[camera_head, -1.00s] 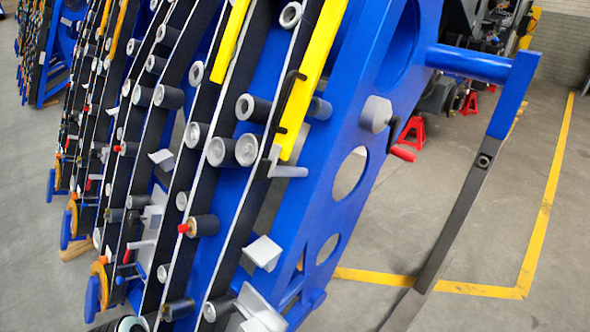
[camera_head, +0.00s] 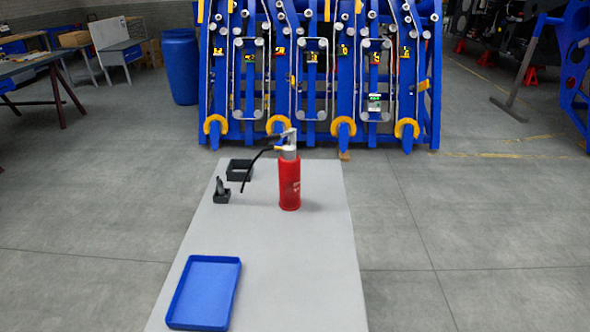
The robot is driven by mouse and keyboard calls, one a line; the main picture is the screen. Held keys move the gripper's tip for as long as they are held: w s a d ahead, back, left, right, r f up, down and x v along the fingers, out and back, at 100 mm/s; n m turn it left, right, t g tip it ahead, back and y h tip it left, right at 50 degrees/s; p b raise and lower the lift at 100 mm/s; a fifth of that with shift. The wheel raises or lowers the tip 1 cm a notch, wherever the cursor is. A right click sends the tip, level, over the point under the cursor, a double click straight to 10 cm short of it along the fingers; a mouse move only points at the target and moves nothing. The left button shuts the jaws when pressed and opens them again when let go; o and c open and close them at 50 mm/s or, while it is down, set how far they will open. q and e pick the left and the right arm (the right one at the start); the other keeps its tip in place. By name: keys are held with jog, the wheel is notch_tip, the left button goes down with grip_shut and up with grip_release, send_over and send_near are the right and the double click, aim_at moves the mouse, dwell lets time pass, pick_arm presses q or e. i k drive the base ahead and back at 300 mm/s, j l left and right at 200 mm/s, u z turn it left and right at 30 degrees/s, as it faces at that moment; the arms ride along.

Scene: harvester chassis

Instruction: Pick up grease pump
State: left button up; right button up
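The grease pump (camera_head: 290,183) stands upright on the grey table, right of the table's middle and toward its far end. It has a red cylinder, a silver head with a lever on top, and a black hose that hangs down to the left. Nothing holds it. Neither of my grippers shows in the head view.
The grey table (camera_head: 270,262) also holds a blue tray (camera_head: 205,292) at its near left and two small black holders (camera_head: 239,170) at its far left. The blue harvester chassis (camera_head: 320,75) stands behind the table. A blue barrel (camera_head: 180,68) stands back left. Floor on both sides is clear.

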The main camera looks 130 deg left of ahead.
aim_at(289, 161)
jog(key=u, duration=4.5)
